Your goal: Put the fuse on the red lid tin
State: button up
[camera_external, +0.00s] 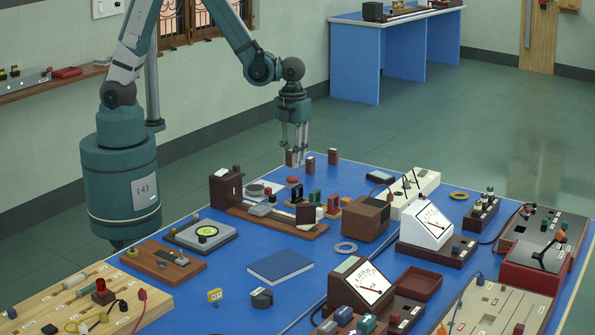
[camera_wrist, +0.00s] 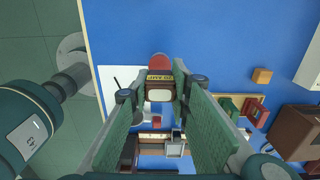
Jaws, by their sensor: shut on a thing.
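My gripper (camera_external: 296,152) points straight down above the far part of the blue bench, and its fingers also show in the wrist view (camera_wrist: 160,92). It is shut on the fuse (camera_wrist: 160,76), a dark brown block with a yellow "20 AMP" label and a cream part. The fuse is held at the fingertips, above the bench; it is small in the external view. The red lid tin (camera_external: 293,180) stands on the bench below the gripper. In the wrist view its round red top (camera_wrist: 159,59) shows just beyond the fuse, which partly hides it. A gap between fuse and lid shows in the external view.
A white sheet (camera_external: 264,188) lies beside the tin. Nearby stand a brown upright block (camera_external: 333,156), green and red pieces (camera_external: 315,197) and a wooden board (camera_external: 282,222) with parts. Meters and a brown box (camera_external: 366,217) stand to the right. A blue book (camera_external: 280,266) lies in front.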

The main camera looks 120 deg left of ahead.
aim_at(292, 179)
jog(key=shift+f, duration=0.2)
jog(key=shift+f, duration=1.9)
jog(key=shift+f+b, duration=0.25)
jog(key=shift+b, duration=0.2)
jog(key=o, duration=0.9)
jog(key=shift+r, duration=0.1)
jog(key=shift+r+p, duration=0.2)
jog(key=shift+p, duration=0.1)
jog(key=shift+r+p, duration=0.6)
jog(key=shift+r, duration=5.35)
